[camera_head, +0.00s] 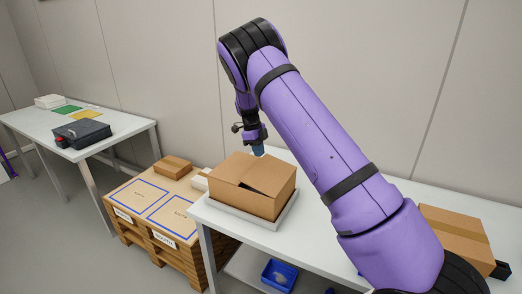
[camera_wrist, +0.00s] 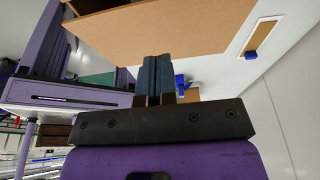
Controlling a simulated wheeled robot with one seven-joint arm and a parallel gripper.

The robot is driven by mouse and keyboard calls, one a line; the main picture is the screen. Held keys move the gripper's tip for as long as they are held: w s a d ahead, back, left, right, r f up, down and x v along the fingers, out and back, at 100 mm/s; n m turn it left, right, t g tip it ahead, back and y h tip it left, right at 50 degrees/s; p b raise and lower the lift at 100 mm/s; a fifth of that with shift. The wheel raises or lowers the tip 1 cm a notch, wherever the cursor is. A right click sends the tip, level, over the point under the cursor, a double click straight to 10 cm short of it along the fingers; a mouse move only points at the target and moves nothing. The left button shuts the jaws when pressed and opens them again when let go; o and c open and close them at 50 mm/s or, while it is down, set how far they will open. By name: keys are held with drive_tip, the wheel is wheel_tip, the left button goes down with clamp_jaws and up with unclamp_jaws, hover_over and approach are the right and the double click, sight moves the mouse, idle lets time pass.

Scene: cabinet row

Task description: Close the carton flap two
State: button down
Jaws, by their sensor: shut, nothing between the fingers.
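The brown carton (camera_head: 250,200) sits on a pale tray (camera_head: 284,217) on the white table. Its top flaps lie mostly down, with a dark gap between them near the right front. I cannot tell which flap is flap two. My gripper (camera_head: 258,151) is just above the carton's far edge, pointing down; I cannot tell whether it touches. In the wrist view my gripper's fingers (camera_wrist: 158,75) are together with nothing between them. A brown cardboard panel (camera_wrist: 185,28) spans the top of that view, beyond the fingertips.
Another carton (camera_head: 455,235) stands on the table at right, partly behind my arm. A pallet (camera_head: 175,252) with blue-outlined areas and a small box (camera_head: 173,167) stands at left. A blue bin (camera_head: 279,274) is below the table. A second table (camera_head: 35,122) holds a dark case (camera_head: 82,133).

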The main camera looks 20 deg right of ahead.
drive_tip(key=shift+a+f, duration=0.1)
drive_tip(key=shift+a, duration=0.05)
idle(0.3)
drive_tip(key=shift+s+d+f, duration=0.25)
drive_tip(key=shift+s+d, duration=0.25)
drive_tip(key=shift+s, duration=0.05)
